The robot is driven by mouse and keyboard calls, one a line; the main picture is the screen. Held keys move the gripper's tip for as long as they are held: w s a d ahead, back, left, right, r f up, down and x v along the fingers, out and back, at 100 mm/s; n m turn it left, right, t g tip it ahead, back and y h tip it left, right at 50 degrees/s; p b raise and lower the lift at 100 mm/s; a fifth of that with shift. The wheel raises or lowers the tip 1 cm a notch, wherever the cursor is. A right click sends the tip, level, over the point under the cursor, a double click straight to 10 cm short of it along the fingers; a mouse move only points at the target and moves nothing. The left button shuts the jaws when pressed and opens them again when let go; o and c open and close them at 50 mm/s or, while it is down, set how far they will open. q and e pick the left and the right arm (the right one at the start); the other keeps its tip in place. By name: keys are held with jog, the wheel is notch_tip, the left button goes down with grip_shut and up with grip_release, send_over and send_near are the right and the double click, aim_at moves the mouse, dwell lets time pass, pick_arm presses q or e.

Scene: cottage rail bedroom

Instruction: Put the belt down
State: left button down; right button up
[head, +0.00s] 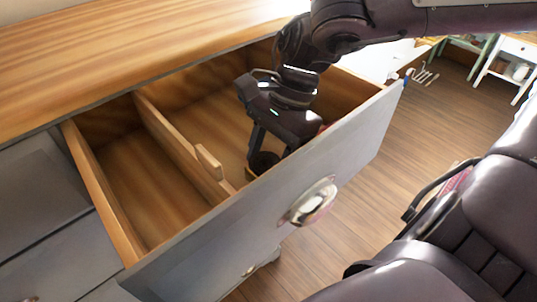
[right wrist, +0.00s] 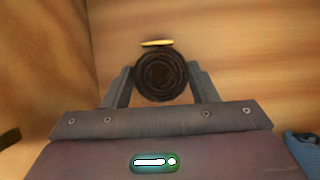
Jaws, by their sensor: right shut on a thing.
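The belt is a dark brown coil with a gold-coloured strip at its edge. In the right wrist view the coiled belt (right wrist: 161,77) sits between the two fingers of my right gripper (right wrist: 161,85), which is shut on it. In the head view my right gripper (head: 267,150) reaches down inside the open drawer (head: 285,183), in the compartment right of the divider. The belt (head: 263,162) shows there partly, low near the drawer's front panel. I cannot tell whether it touches the drawer floor. My left gripper is not in view.
A wooden divider (head: 180,150) with a small raised tab splits the drawer; the left compartment looks empty. A blue item (right wrist: 302,141) lies at the right edge of the wrist view. The wooden dresser top (head: 110,55) is clear. A white side table (head: 510,55) stands far right.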

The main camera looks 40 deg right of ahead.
jog(key=shift+f, duration=0.15)
jog(key=o, duration=1.1)
jog(key=shift+o, duration=0.2)
jog(key=shift+r, duration=0.4)
jog(key=v, duration=1.1)
jog(key=shift+d+r, duration=0.15)
jog(key=shift+r, duration=0.15)
jog(key=shift+r, duration=0.1)
